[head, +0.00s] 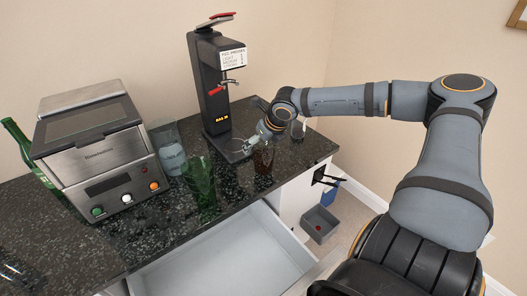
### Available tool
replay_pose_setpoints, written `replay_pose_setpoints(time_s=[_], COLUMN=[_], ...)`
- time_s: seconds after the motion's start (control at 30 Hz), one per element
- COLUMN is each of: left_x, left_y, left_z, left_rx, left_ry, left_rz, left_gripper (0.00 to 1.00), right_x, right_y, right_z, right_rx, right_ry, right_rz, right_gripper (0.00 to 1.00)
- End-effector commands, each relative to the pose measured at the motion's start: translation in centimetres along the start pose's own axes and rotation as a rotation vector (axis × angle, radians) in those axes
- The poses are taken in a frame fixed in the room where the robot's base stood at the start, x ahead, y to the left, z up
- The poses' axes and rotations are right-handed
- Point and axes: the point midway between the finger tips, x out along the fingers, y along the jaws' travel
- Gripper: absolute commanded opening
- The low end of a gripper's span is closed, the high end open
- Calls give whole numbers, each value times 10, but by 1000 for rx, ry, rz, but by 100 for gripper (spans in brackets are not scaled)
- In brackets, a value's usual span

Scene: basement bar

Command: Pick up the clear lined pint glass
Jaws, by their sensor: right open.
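My right gripper (256,139) is open and reaches in from the right over the back right of the dark speckled counter, low beside the tap tower. A small clear glass (298,129) stands just right of the gripper, partly hidden by my wrist. A dark amber glass (263,158) stands just in front of the gripper. A grey-blue tumbler (167,147) and a green glass (200,185) stand farther left. The lines on a pint glass are too small to make out. My left gripper is not in view.
A black tap tower (211,85) with a red handle stands behind the gripper. A steel machine (95,150) and a green bottle (30,150) fill the left. An open drawer (225,255) juts out below the counter (150,225). A grey bin (320,223) is on the floor.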

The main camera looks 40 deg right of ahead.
Motion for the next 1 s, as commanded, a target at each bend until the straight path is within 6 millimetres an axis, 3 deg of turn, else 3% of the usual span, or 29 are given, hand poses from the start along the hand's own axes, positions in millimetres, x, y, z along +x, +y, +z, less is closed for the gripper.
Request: replay_pose_setpoints(time_s=[0.4, 1.0], left_x=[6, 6], left_y=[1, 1], left_z=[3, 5], left_rx=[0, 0], left_ry=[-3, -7], left_rz=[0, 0], left_gripper=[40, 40], right_x=[5, 6], right_y=[2, 3], right_z=[2, 1], right_rx=[0, 1], right_ry=[-3, -1], right_rz=[2, 4], right_gripper=[98, 16])
